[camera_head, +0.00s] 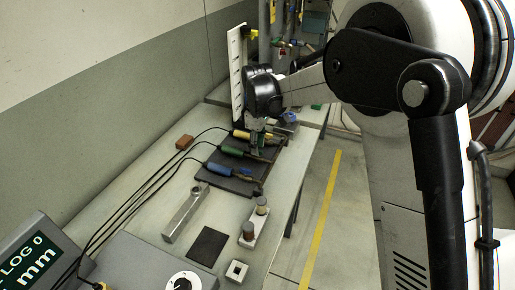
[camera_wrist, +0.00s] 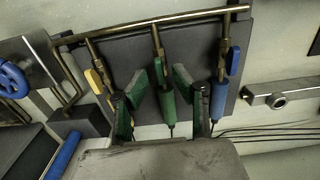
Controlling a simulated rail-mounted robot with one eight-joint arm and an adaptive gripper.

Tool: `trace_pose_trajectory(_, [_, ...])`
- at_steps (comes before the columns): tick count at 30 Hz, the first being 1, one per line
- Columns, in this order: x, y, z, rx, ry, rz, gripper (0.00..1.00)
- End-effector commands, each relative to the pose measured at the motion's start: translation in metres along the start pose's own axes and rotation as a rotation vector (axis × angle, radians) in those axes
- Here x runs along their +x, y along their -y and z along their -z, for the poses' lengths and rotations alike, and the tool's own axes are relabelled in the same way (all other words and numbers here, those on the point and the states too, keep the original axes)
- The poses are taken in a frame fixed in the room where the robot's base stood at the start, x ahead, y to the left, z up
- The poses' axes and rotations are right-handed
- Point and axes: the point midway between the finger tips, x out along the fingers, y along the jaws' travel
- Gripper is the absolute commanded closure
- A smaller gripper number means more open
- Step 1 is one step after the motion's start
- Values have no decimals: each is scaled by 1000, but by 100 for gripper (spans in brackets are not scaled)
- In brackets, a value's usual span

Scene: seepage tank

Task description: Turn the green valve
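The green valve (camera_wrist: 167,104) is the middle one of three fittings hanging from a brass pipe (camera_wrist: 150,22) on a dark plate (camera_wrist: 200,38). In the head view its green body (camera_head: 231,152) lies between the yellow fitting (camera_head: 242,135) and the blue fitting (camera_head: 220,169). My gripper (camera_wrist: 161,78) is open, with one finger on each side of the green valve. Gaps show between the fingers and the valve, but I cannot tell their depth relative to it. In the head view my gripper (camera_head: 258,139) is over the plate and partly hides the fittings.
The blue fitting (camera_wrist: 219,100) is close to my right finger; a yellow lever (camera_wrist: 93,80) is left of my left finger. Black cables (camera_head: 140,188) cross the bench. A grey bar (camera_head: 185,213), a black pad (camera_head: 207,246) and a console (camera_head: 135,265) are nearer.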

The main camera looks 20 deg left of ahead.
Motion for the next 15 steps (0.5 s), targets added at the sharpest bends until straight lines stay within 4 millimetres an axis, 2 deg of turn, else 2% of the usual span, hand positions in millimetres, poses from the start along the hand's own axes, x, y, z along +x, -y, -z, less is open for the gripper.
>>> trace_pose_trajectory(6, [13, 0, 0, 0, 0, 0, 74])
trace_pose_trajectory(14, [14, 0, 0, 0, 0, 0, 74])
trace_pose_trajectory(15, [14, 0, 0, 0, 0, 0, 78])
